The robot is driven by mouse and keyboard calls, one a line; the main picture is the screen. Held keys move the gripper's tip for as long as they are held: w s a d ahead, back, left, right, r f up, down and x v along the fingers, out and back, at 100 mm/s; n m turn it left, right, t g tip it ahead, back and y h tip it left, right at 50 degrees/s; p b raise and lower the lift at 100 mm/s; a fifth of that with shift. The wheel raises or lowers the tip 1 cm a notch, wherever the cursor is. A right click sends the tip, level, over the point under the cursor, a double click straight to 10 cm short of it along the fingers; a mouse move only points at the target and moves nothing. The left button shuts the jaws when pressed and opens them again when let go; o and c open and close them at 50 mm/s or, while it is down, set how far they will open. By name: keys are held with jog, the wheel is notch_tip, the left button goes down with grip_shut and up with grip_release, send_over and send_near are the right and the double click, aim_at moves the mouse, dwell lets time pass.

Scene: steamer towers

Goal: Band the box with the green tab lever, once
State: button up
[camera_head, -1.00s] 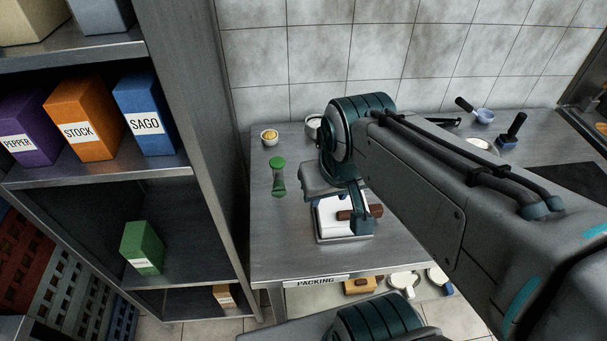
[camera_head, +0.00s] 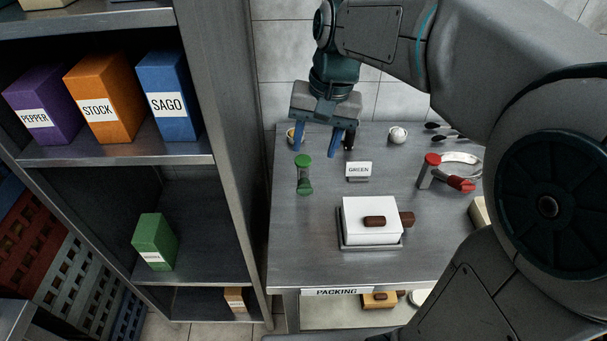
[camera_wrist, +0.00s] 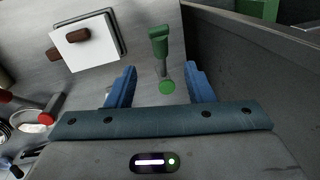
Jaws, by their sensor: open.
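The white box (camera_head: 360,208) sits on a grey tray (camera_head: 372,246) on the packing table, with a brown piece on top and another at its right side. It also shows in the wrist view (camera_wrist: 92,48). The green lever (camera_head: 304,175), with a round green end, stands on the table left of the box, behind a card reading GREEN to its right. In the wrist view the green lever (camera_wrist: 159,45) shows between and beyond the fingers. My gripper (camera_head: 316,146) is open and empty, pointing down, above and behind the lever, apart from it.
The GREEN card (camera_head: 359,170) stands behind the box. A red-topped lever (camera_head: 432,160) stands at the right, near a metal ring. A white ball-like item (camera_head: 397,135) lies at the back. A shelf (camera_head: 235,150) with labelled boxes walls the left side. The table front left is clear.

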aim_at(306, 183)
jog(key=f, duration=0.4)
jog(key=a+f, duration=0.1)
jog(key=f, duration=0.3)
jog(key=a+f, duration=0.1)
jog(key=f, duration=0.3)
jog(key=shift+w+f, duration=0.15)
jog(key=shift+f, duration=0.25)
jog(key=c, duration=1)
